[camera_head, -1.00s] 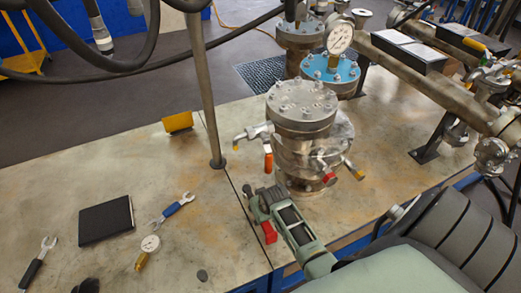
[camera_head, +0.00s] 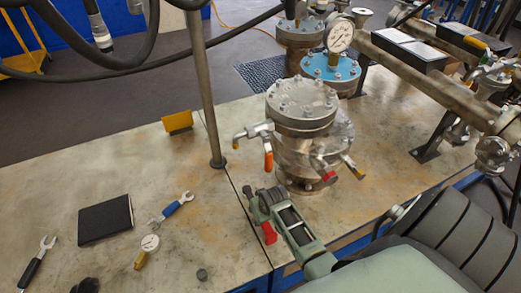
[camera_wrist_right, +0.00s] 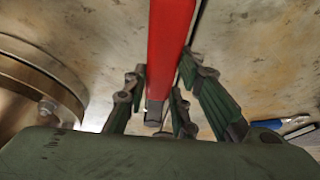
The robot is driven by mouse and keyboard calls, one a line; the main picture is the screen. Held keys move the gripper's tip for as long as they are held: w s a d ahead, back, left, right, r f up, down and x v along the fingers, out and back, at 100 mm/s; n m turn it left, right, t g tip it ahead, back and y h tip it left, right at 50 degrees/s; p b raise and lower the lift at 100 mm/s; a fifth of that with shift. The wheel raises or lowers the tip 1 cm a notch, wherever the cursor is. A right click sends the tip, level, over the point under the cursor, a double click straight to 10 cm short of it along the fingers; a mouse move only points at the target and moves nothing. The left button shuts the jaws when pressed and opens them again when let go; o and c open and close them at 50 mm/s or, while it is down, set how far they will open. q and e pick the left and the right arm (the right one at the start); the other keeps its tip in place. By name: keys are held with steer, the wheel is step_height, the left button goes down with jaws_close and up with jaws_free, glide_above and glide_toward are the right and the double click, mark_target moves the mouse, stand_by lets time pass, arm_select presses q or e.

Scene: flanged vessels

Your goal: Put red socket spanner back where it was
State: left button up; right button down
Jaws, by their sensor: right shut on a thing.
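My right gripper (camera_head: 256,207) is low over the table, just in front of the flanged vessel. It is shut on the red socket spanner (camera_head: 269,232), of which only a short red piece shows beside the fingers in the head view. In the right wrist view the red spanner (camera_wrist_right: 170,45) runs from the top edge down between the fingers of my right gripper (camera_wrist_right: 163,105), ending in a dark metal tip. Whether the spanner touches the table I cannot tell.
The flanged vessel (camera_head: 302,112) with valve handles stands close behind the gripper. A post (camera_head: 205,90) rises left of it.

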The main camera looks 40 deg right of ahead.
steer(key=c, duration=1.4)
jaws_free()
steer(key=v, duration=1.2)
steer(key=shift+s, duration=0.1)
